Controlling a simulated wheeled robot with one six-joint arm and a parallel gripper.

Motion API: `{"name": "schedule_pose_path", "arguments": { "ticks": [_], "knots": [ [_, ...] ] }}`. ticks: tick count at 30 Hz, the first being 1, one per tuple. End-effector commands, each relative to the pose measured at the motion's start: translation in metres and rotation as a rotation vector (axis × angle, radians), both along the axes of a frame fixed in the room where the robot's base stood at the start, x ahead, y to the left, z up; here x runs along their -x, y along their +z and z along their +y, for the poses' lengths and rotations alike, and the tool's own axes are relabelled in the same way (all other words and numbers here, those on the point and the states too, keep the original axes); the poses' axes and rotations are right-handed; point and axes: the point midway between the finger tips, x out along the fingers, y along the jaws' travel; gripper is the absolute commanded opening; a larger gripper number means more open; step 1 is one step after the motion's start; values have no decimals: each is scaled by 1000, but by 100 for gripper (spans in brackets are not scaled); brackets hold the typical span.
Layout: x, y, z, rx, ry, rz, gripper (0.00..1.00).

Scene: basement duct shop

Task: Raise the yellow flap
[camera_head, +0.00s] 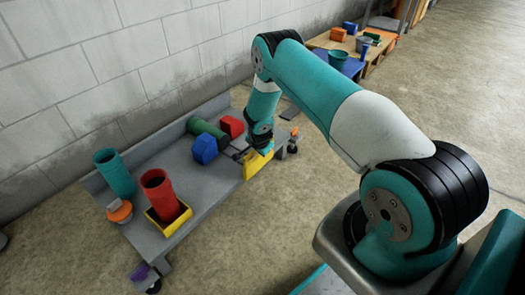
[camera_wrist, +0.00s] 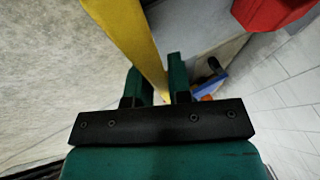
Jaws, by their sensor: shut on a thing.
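The yellow flap (camera_head: 257,163) is at the front right edge of the low grey cart (camera_head: 217,200) in the head view. In the wrist view the flap (camera_wrist: 132,35) is a long yellow strip running down between my fingers. My gripper (camera_wrist: 160,82) has its two green fingers on either side of the flap's edge, shut on it. In the head view my gripper (camera_head: 262,148) is at the flap's upper edge, with the fingertips mostly hidden by the wrist. The flap's hinge does not show clearly.
On the cart, a red block (camera_head: 231,126), a green cylinder (camera_head: 206,132) and a blue block (camera_head: 204,149) lie close behind my gripper. A red cylinder (camera_head: 159,190) in a yellow tray and a teal cylinder (camera_head: 115,172) stand farther left. A block wall (camera_head: 100,75) runs behind.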

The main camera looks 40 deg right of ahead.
Motion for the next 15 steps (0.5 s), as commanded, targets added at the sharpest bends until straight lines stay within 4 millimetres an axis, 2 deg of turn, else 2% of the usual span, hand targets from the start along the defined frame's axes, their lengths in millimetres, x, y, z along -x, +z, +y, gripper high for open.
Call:
{"name": "schedule_pose_path", "arguments": {
  "ticks": [3,15],
  "knots": [
    [-6,3,-1,3,-2,-11,0],
    [-9,3,1,2,-1,-11,0]
  ]
}}
